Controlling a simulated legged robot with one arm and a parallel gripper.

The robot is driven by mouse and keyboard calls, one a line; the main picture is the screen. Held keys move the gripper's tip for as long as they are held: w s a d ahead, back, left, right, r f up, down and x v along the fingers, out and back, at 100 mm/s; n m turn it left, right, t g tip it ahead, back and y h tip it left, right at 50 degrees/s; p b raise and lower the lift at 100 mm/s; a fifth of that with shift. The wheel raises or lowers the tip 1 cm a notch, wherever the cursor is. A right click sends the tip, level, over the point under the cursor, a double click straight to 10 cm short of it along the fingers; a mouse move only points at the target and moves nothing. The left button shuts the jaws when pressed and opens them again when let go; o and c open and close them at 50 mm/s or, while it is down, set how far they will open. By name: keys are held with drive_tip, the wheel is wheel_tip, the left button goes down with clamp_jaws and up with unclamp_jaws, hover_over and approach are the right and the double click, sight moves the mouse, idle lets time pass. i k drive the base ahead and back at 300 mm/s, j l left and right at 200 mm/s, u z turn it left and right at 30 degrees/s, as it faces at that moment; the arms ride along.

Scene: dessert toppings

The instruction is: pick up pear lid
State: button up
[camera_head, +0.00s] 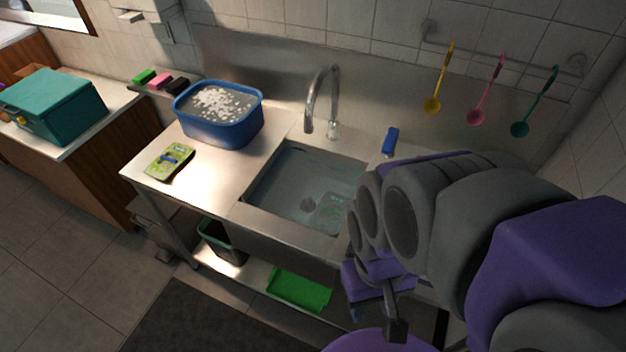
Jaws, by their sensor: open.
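A flat yellow-green piece with a blue handle-like bar (170,160), which looks like the pear lid, lies on the left part of the steel counter, near its front edge. A pale, see-through piece (333,209) lies in the sink, too faint to identify. My gripper (375,315) is at the lower right, in front of the counter's front edge, far to the right of the lid. It is open, and I see nothing held in it. My arm hides the right part of the counter.
A blue tub (219,134) of foamy water stands behind the lid. The sink (282,186) and tall faucet (313,100) lie between lid and gripper. Ladles (434,104) hang on the wall. A green tray (299,289) and a dark bin (222,243) sit below.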

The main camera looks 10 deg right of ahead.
sight(163, 166)
drive_tip(key=i+j+z, duration=0.1)
drive_tip(key=j, duration=0.6)
drive_tip(key=i+j+z, duration=0.15)
drive_tip(key=j, duration=0.55)
drive_tip(key=i+j+z, duration=0.1)
drive_tip(key=i+j, duration=0.15)
drive_tip(key=j, duration=0.45)
drive_tip(key=i+j+z, duration=0.15)
drive_tip(key=j, duration=0.55)
drive_tip(key=j+z, duration=0.1)
drive_tip(key=j, duration=0.6)
